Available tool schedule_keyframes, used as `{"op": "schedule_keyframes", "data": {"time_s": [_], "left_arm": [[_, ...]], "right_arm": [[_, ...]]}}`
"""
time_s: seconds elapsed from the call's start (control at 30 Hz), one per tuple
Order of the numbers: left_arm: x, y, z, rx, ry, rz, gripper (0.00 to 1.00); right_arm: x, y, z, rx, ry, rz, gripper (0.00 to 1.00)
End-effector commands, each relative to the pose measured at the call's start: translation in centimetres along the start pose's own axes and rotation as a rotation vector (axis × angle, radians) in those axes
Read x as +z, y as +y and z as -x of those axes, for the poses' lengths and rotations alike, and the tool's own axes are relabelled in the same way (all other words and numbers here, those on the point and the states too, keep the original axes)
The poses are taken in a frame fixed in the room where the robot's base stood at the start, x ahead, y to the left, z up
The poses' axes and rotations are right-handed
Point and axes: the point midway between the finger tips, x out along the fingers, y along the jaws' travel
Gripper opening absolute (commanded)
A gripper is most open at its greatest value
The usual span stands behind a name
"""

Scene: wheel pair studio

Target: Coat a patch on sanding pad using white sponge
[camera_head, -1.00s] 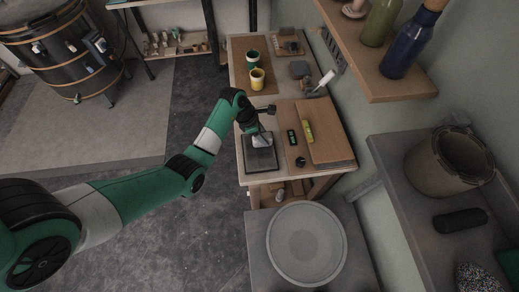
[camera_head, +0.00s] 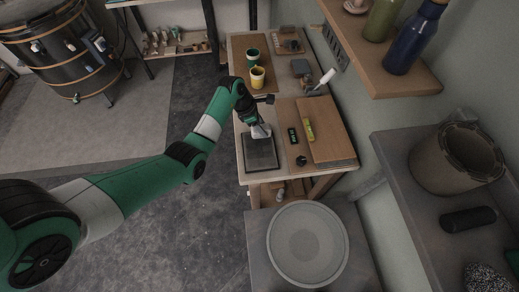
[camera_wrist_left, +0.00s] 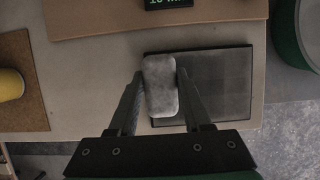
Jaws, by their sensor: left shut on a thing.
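The sanding pad (camera_head: 261,155) is a dark flat square near the left front of the workbench. It also shows in the left wrist view (camera_wrist_left: 222,80). The white sponge (camera_wrist_left: 160,86) is a small pale rounded block, held between the fingers of my left gripper (camera_wrist_left: 156,82) over one end of the pad. In the head view the sponge (camera_head: 260,132) shows at the pad's far edge, below my left gripper (camera_head: 258,126). I cannot tell whether the sponge touches the pad. My right gripper is not in view.
A shelf with bottles overhangs at right.

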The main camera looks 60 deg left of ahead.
Motion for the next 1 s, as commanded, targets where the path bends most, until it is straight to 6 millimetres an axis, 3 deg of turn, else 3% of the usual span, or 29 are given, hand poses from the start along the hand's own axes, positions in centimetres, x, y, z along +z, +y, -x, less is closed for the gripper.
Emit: {"op": "schedule_keyframes", "data": {"time_s": [0.17, 0.33, 0.53, 1.0], "left_arm": [[0.1, -0.5, 0.3, -0.001, 0.0, 0.0, 0.0], [0.2, -2.4, 0.5, -0.002, 0.002, -0.001, 0.0], [-0.1, -4.4, -0.2, 0.0, 0.0, -0.002, 0.0], [-0.1, -4.6, -0.3, -0.003, 0.002, 0.0, 0.0]], "right_arm": [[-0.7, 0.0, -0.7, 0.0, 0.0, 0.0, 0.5], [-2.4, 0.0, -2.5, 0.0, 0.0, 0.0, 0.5], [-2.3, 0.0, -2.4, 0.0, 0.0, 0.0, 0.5], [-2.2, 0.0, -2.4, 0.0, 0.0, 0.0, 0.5]]}}
